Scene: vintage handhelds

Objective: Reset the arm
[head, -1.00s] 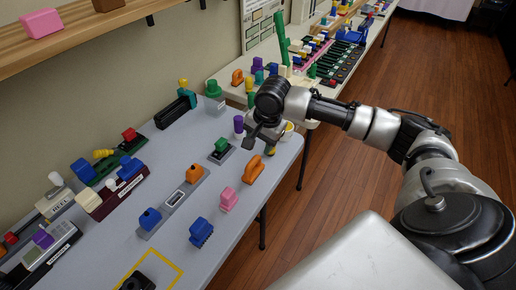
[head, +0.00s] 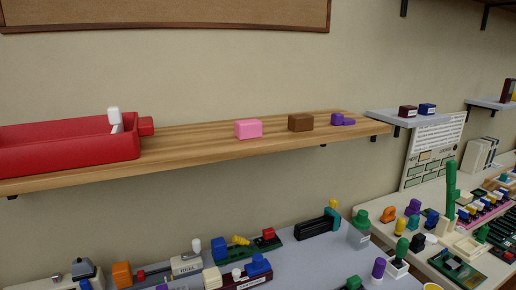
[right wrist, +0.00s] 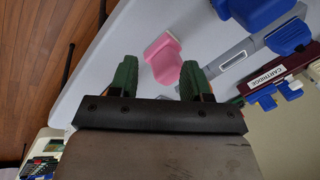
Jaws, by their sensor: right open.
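My right gripper (right wrist: 157,82) shows in the right wrist view with its two green fingers apart and nothing between them. It is over the grey table (right wrist: 112,62). A pink piece (right wrist: 163,60) lies beyond the fingertips, apart from them. Neither of my arms shows in the head view now, and my left gripper is in no current view.
A wooden shelf (head: 200,139) holds a red bin (head: 70,146), a pink block (head: 248,129), a brown block (head: 301,122) and a purple piece (head: 342,119). Below, a grey table (head: 310,260) carries several coloured devices. A cream table (head: 440,200) stands to the right.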

